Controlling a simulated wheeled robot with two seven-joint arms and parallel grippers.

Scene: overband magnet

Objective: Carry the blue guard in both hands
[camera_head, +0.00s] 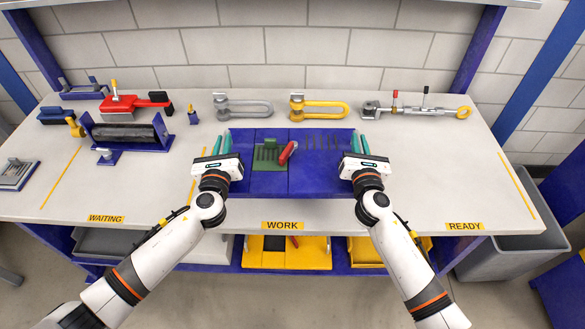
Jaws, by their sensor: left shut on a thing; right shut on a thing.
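The blue guard (320,178) is a wide, shallow, tray-like blue piece in the middle of the bench, above the WORK label. My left gripper (222,144) is shut on its left end. My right gripper (360,144) is shut on its right end. The teal fingers of both grippers point away from me, and the gripper bodies hide the near corners. A green block (268,156) and a red-handled tool (288,152) show within its outline. I cannot tell whether the guard touches the bench or is a little above it.
On the bench (440,185), a grey shackle (245,107), a yellow shackle (320,108) and a turnbuckle-like tool (420,110) lie behind. A roller in a blue frame (125,133) and a red tool (130,103) stand left. The READY side is clear.

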